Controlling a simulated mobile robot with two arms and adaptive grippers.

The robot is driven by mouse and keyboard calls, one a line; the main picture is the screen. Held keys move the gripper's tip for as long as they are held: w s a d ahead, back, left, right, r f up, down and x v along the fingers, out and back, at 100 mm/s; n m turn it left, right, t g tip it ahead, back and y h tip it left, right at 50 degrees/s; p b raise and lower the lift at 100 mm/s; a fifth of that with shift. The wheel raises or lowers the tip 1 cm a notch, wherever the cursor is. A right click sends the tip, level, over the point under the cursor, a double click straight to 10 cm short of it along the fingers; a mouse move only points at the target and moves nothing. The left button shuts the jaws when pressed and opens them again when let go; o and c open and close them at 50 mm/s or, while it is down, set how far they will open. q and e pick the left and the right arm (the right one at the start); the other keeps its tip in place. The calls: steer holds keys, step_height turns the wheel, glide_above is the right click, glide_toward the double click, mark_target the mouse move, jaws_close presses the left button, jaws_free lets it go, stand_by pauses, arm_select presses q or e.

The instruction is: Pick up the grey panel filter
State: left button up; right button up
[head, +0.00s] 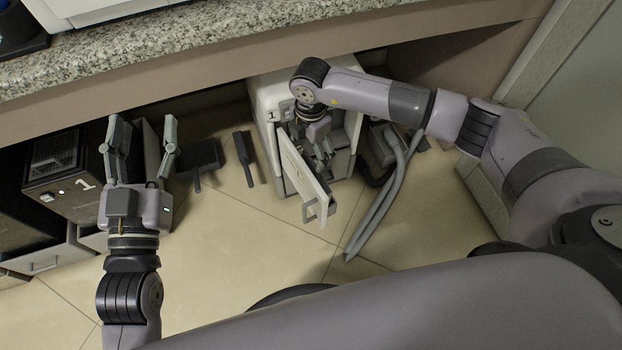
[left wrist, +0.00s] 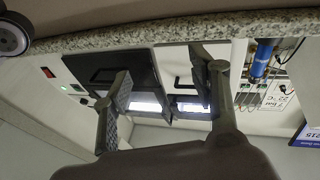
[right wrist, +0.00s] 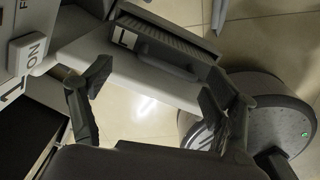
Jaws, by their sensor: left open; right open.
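The grey panel filter (right wrist: 172,52) shows in the right wrist view as a dark grey slab with a bar handle, a pale label and a ribbed edge. It lies against the inner side of the white door (right wrist: 120,75). In the head view the door (head: 304,172) hangs open on the white unit (head: 262,100), and my right arm largely hides the filter. My right gripper (head: 322,150) is open beside the door's inner side. In its wrist view, the fingers (right wrist: 155,88) are spread, just short of the filter. My left gripper (head: 144,125) is open and empty, far left of the unit.
A granite counter (head: 200,45) overhangs the unit. A black box marked 1 (head: 75,180) stands at left. Dark tools (head: 243,158) lie left of the unit, and a grey hose (head: 385,195) lies to its right. The tiled floor in front (head: 260,245) is clear.

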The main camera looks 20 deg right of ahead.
steer(key=shift+s+f, duration=0.1)
steer(key=shift+f, duration=0.2)
steer(key=f, duration=0.1)
steer(key=f+b, duration=0.1)
steer(key=f, duration=0.1)
steer(key=f+b, duration=0.1)
steer(key=shift+s+d+f, duration=0.1)
steer(key=shift+d+f, duration=0.15)
steer(key=shift+d, duration=0.05)
arm_select(q)
steer(key=s+r+t+h, duration=0.2)
steer(key=s+r+t, duration=0.3)
steer(key=r, duration=0.3)
steer(key=shift+r+t, duration=0.15)
steer(key=shift+t, duration=0.25)
steer(key=shift+w, duration=0.1)
arm_select(e)
steer(key=c, duration=1.6)
